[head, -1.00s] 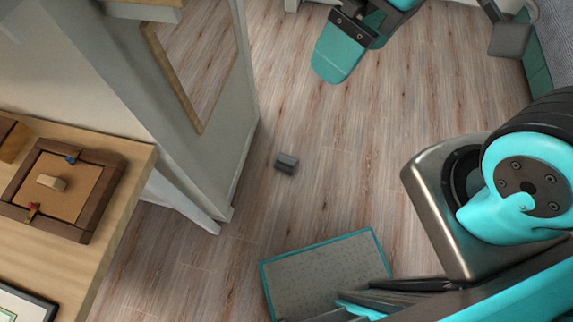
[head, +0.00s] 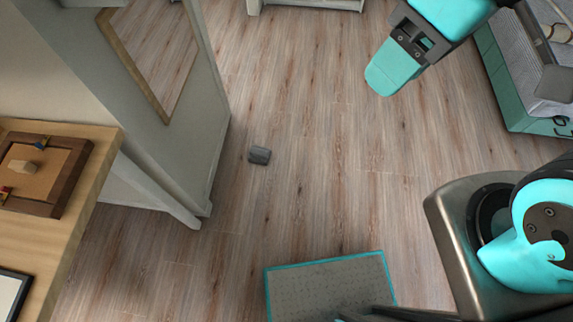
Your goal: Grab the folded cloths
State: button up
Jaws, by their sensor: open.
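A small dark grey bundle (head: 259,155) lies on the wooden floor, left of the middle in the head view. It looks like the folded cloths, but it is too small to make out the folds. My gripper (head: 394,68) shows at the upper right as a flat teal piece on a dark bracket. It is open, above the floor and well to the right of the grey bundle, not touching it. Nothing shows in it. The far part of the gripper is partly cut off by the frame's top edge.
A wooden table (head: 75,240) with a framed board (head: 70,175) stands at the left. A pale wall panel (head: 185,130) rises beside the bundle. A grey mat with a teal border (head: 325,260) lies at the bottom. A teal-sided piece (head: 515,110) stands far right. Floor between is clear.

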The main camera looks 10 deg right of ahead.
aim_at(260, 155)
jog(key=z, duration=0.15)
jog(key=k, duration=0.5)
jog(key=z, duration=0.95)
jog(key=i, duration=1.5)
jog(key=u, duration=0.35)
jog(key=i, duration=0.8)
jog(key=u, duration=1.4)
jog(key=i, duration=0.7)
jog(key=u, duration=0.75)
